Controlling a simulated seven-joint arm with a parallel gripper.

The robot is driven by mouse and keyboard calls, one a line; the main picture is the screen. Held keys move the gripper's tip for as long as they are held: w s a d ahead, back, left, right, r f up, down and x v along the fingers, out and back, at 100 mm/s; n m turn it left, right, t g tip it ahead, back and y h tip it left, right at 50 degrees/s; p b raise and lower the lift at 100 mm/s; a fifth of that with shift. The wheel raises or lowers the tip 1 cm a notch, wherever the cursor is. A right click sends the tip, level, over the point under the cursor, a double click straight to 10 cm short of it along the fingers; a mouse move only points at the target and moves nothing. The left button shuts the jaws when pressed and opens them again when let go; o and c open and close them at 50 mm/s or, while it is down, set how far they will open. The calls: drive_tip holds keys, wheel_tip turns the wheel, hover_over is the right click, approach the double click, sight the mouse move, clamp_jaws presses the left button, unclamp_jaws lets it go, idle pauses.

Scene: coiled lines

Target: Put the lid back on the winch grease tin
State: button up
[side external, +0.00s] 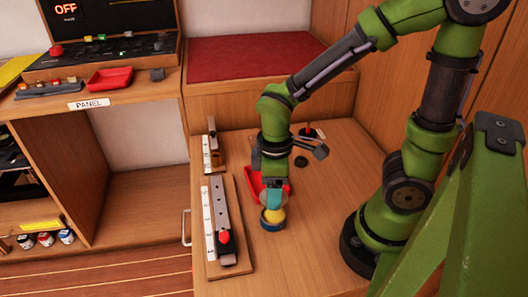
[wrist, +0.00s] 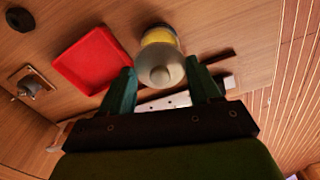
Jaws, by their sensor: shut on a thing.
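The winch grease tin (side external: 272,222) stands upright on the wooden worktop, yellow with a blue band at its foot. It also shows in the wrist view (wrist: 160,36), behind the lid. The pale grey rounded lid (wrist: 160,68) is between the teal fingers of my gripper (wrist: 162,78), directly over the tin. In the side view my gripper (side external: 271,198) points down over the tin and is shut on the lid, mostly covering it. The lid appears at or just above the tin's top. I cannot tell whether it is seated.
A red tray (side external: 252,182) lies close behind the tin; it also shows in the wrist view (wrist: 95,60). A rail board with a red-knobbed slider (side external: 225,240) lies left of the tin. A black disc (side external: 301,161) lies behind. The worktop in front is clear.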

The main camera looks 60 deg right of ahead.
drive_tip(key=shift+f, duration=2.35)
drive_tip(key=shift+f, duration=0.15)
clamp_jaws()
drive_tip(key=shift+o, duration=1.7)
unclamp_jaws()
drive_tip(key=shift+o, duration=0.4)
drive_tip(key=o, duration=0.4)
